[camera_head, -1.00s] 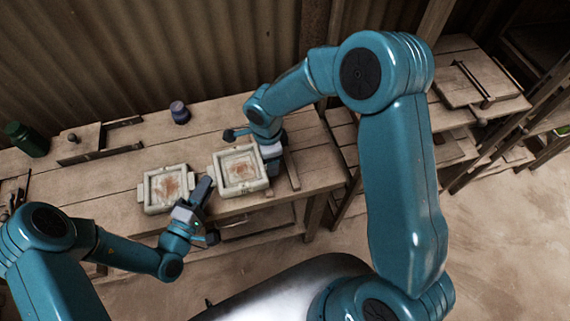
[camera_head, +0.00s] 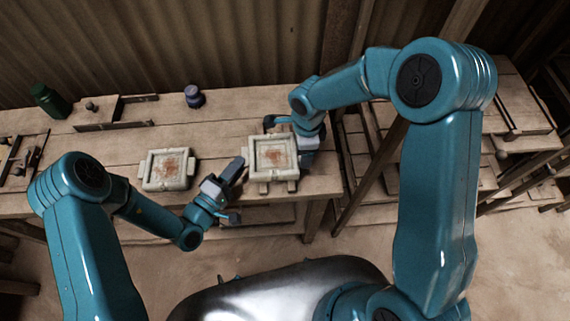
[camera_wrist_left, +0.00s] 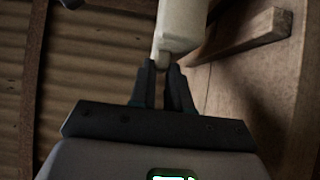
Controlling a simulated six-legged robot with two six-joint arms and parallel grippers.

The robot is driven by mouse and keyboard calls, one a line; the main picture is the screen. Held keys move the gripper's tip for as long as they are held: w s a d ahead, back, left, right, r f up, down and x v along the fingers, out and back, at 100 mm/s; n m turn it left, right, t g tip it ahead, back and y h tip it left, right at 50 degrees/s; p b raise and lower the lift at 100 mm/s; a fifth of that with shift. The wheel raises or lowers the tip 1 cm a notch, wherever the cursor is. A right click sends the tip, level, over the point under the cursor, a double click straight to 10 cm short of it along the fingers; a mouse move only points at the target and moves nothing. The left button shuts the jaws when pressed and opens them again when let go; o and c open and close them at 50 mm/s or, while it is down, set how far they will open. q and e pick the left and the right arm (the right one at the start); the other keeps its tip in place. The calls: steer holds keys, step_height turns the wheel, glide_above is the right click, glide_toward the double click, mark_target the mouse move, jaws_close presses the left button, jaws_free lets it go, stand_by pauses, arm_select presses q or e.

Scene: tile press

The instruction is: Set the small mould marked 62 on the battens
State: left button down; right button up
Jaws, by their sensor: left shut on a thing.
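A pale square mould (camera_head: 273,174) with a rust-stained inside is over two wooden battens (camera_head: 292,186), whose near ends stick out below it. I cannot tell whether it rests on them. My left gripper (camera_head: 238,168) is shut on the lug at its left side; the left wrist view shows the jaws (camera_wrist_left: 163,68) closed on the lug of the mould (camera_wrist_left: 182,25), with a batten (camera_wrist_left: 262,27) beyond. My right gripper (camera_head: 300,147) is at the mould's right side, its jaws largely hidden. A second similar mould (camera_head: 167,184) lies on the bench to the left. No number is legible.
The wooden bench (camera_head: 112,167) has bare boards left of the second mould. A purple-lidded jar (camera_head: 194,96), a green jar (camera_head: 50,101) and a wooden fixture (camera_head: 96,113) stand at the back. Shelving (camera_head: 510,120) stands to the right.

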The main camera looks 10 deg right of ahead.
arm_select(q)
steer(key=shift+d, duration=0.45)
steer(key=shift+a, duration=0.1)
arm_select(e)
steer(key=shift+d, duration=0.3)
arm_select(q)
steer(key=shift+a, duration=0.1)
arm_select(e)
steer(key=shift+s, duration=0.1)
arm_select(q)
steer(key=shift+f, duration=0.1)
